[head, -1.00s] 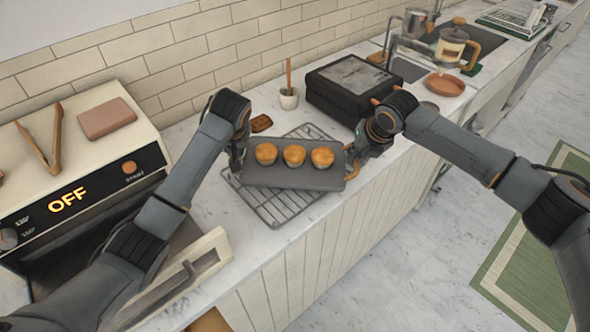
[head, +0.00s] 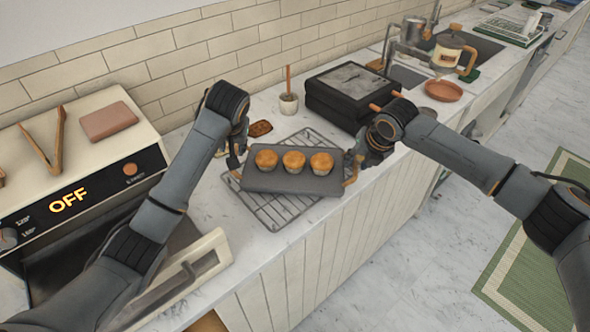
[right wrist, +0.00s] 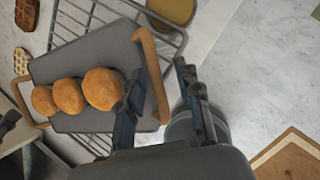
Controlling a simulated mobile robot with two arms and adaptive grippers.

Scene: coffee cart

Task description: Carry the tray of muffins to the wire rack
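The dark grey tray (head: 292,183) holds three muffins (head: 294,161) in a row and lies level over the wire rack (head: 283,212), seemingly on it. In the right wrist view the tray (right wrist: 95,56) has wooden handles at both ends. My right gripper (head: 358,163) is at the right handle (right wrist: 153,70); its two fingers stand apart on either side of it, with a gap on the outer side. My left gripper (head: 236,160) is beside the tray's left end, its fingers looking apart. The left handle (right wrist: 20,97) is mostly clear of it.
An oven (head: 75,185) with its door open stands at left, with tongs (head: 47,143) on top. A black box-like appliance (head: 350,93), a small pot (head: 288,103) and a terracotta dish (head: 443,91) are on the counter. The brick wall closes the back.

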